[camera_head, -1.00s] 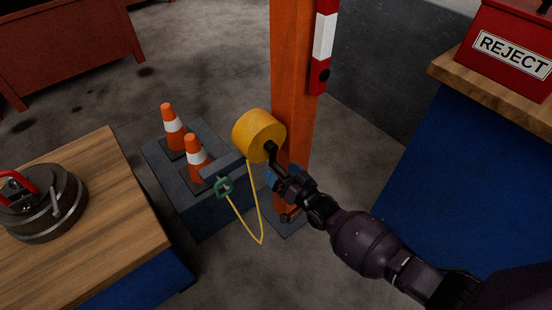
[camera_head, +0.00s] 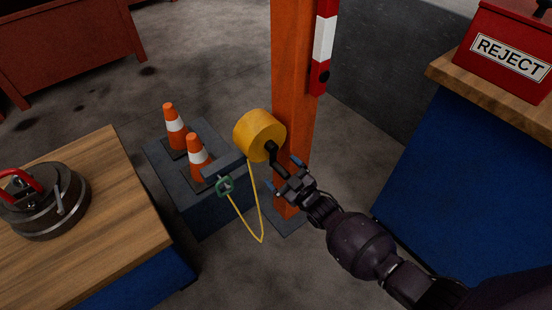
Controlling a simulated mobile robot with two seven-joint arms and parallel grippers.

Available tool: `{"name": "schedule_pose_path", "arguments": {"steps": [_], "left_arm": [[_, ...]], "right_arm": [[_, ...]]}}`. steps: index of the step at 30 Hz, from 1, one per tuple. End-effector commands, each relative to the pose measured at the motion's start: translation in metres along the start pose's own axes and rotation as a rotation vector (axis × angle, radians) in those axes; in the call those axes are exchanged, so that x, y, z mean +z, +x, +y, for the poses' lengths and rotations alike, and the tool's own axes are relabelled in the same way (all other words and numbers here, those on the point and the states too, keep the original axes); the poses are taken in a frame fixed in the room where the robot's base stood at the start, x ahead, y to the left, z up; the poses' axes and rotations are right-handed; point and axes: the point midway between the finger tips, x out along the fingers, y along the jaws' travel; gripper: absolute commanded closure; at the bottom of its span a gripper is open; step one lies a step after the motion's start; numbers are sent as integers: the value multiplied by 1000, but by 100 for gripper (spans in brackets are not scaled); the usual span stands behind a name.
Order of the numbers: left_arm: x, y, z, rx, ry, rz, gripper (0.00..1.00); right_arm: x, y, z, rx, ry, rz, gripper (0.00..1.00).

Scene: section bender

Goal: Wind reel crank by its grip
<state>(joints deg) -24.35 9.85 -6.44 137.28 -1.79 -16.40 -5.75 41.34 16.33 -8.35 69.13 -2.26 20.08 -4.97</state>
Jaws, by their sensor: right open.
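The yellow reel (camera_head: 259,136) is mounted beside the orange post, with a yellow line hanging from it. Its black crank (camera_head: 273,153) sits on the reel's near face and points down and right, with the grip (camera_head: 282,172) at its lower end. My right gripper (camera_head: 284,175) is open, its blue-tipped fingers spread to either side of the crank's grip end. I cannot tell whether a finger touches the grip. My left gripper is not in view.
The orange post (camera_head: 292,80) stands right behind the reel. A green hook (camera_head: 224,185) hangs on the line. Two traffic cones (camera_head: 197,152) stand on a dark block (camera_head: 205,212). A wooden bench (camera_head: 110,205) is at left, a red REJECT bin (camera_head: 500,75) at upper right.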

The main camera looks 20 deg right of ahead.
Motion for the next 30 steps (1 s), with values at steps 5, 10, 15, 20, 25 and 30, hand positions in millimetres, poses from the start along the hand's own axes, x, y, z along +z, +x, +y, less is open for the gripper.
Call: {"name": "schedule_pose_path", "arguments": {"steps": [5, 10, 15, 20, 25, 30], "left_arm": [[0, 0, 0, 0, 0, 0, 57], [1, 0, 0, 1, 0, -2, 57], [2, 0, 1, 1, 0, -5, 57], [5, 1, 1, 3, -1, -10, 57], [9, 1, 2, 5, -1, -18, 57], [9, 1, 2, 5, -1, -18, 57]], "right_arm": [[0, 0, 0, 1, -127, 0, 4], [0, 0, 0, 1, -272, -1, 4], [0, 0, 0, 0, -414, -1, 4], [0, 0, 0, 1, -526, -2, 4], [1, 0, 0, 0, -695, -2, 4], [-1, 0, 0, 1, -729, -1, 4]]}}
